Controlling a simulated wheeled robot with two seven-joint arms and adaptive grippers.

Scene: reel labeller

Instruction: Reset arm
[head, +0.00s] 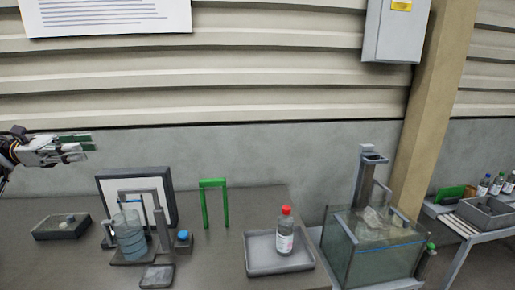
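My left gripper (78,146) is at the far left, raised in front of the grey wall and above the table's left part. My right gripper is not in view. Below it on the table, a dark tray (48,233) holds small pieces. A bluish clear container (129,243) stands in a grey frame before a white panel with a dark border (106,190).
A green arch (203,204) stands mid-table. A red-capped bottle (285,238) stands in a grey tray (262,268). Right of it is a glass tank (372,262) with a grey column. A side table (470,229) holds bottles and a bin. Bare tabletop (225,255) lies between.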

